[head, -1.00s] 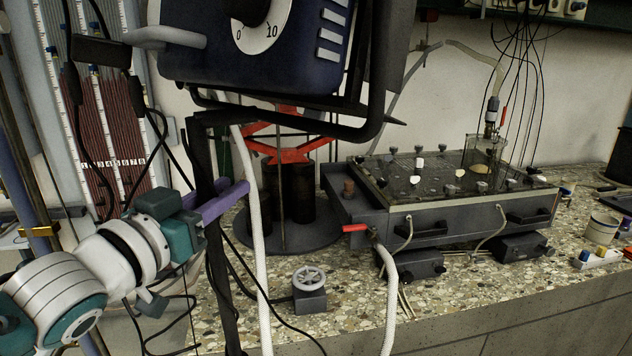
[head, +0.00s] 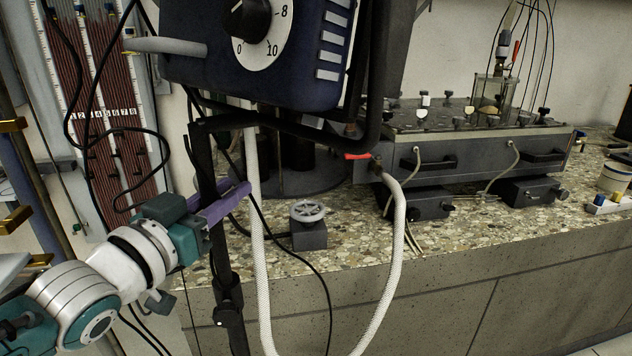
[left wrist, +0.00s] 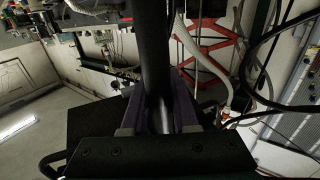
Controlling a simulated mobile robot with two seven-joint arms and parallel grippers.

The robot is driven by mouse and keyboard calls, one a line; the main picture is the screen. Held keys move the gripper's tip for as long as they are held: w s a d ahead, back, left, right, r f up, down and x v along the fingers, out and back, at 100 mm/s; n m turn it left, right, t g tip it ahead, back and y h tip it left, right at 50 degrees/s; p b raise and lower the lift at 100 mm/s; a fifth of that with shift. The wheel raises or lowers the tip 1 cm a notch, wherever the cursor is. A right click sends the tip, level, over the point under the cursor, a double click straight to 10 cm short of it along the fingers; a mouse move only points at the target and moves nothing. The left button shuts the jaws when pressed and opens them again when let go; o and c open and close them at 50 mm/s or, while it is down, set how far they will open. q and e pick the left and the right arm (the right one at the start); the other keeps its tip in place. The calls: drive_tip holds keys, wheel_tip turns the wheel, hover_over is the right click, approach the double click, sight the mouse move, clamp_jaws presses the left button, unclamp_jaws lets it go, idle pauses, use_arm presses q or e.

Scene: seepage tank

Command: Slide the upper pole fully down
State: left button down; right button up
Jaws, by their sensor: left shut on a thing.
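The black upper pole (head: 207,165) stands upright below the blue box with a dial (head: 320,65). My left gripper (head: 228,204), with purple fingers, is shut around the pole a little below the box's frame. In the left wrist view, the pole (left wrist: 153,45) runs between the two purple fingers (left wrist: 158,100). Further down in the head view, a black clamp with a knob (head: 228,295) sits on the pole, and a lower section (head: 234,338) continues out of the bottom edge. The foot of the stand is out of view. My right gripper is not in view.
A white hose (head: 395,250) loops down beside the pole, and a thin black cable hangs near it. The stone-topped bench (head: 450,235), with a grey tank (head: 480,155) and a small handwheel (head: 308,212), stands behind. A tube board (head: 100,140) is at left.

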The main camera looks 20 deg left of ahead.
use_arm(q)
drive_tip(key=shift+s+a+f, duration=0.1)
drive_tip(key=shift+f, duration=0.35)
drive_tip(key=c, duration=1)
unclamp_jaws()
drive_tip(key=o, duration=0.3)
drive_tip(key=shift+r, duration=0.2)
drive_tip(key=s+p, duration=0.1)
drive_tip(key=s, duration=0.8)
drive_tip(key=shift+s+a+p, duration=0.1)
drive_tip(key=shift+s+p, duration=0.2)
drive_tip(key=shift+s, duration=0.1)
